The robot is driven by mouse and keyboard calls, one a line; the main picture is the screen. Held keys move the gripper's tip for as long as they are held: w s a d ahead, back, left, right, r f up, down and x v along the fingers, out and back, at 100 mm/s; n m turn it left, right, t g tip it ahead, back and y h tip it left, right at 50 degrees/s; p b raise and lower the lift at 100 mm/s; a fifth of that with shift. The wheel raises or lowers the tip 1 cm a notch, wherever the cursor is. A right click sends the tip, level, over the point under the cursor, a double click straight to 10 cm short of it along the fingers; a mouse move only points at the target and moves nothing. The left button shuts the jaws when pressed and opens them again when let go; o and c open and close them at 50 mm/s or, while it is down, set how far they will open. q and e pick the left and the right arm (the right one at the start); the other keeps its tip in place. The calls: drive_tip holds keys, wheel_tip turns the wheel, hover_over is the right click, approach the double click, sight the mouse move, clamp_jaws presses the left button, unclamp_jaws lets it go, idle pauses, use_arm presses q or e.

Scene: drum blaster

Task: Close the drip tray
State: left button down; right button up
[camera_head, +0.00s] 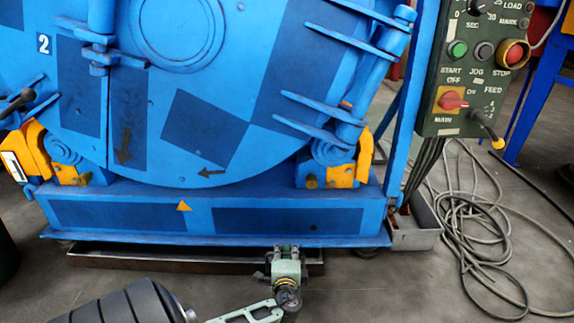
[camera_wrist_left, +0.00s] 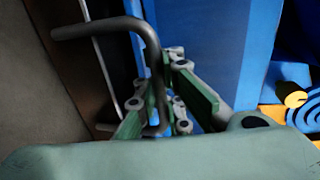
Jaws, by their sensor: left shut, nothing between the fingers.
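The drip tray (camera_head: 150,256) is a low, brownish metal tray under the blue base of the drum blaster in the head view. Its front edge sticks out a little from under the base. My left gripper (camera_head: 287,249) is at the tray's front, right of its middle, pointing toward the machine. In the left wrist view the tray's dark wall (camera_wrist_left: 88,75) is at the left, and a dark bent handle (camera_wrist_left: 112,27) runs down by the fingers of my left gripper (camera_wrist_left: 160,112). The fingers are shut with nothing gripped; how they touch the handle is unclear. My right gripper is out of view.
The blue base (camera_head: 120,214) of the machine stands right above the tray. A green control box (camera_head: 474,60) is at the right. Looped cables (camera_head: 470,225) lie on the floor at the right. The floor in front of the tray is otherwise clear.

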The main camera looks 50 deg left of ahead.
use_arm(q)
drive_tip(key=shift+w+a+r, duration=0.1)
drive_tip(key=shift+r, duration=0.2)
drive_tip(key=c, duration=2.2)
unclamp_jaws()
drive_tip(key=o, duration=0.4)
drive_tip(key=shift+f, duration=0.15)
drive_tip(key=shift+c, duration=0.2)
drive_tip(key=v, duration=1.2)
drive_tip(key=shift+c, duration=0.4)
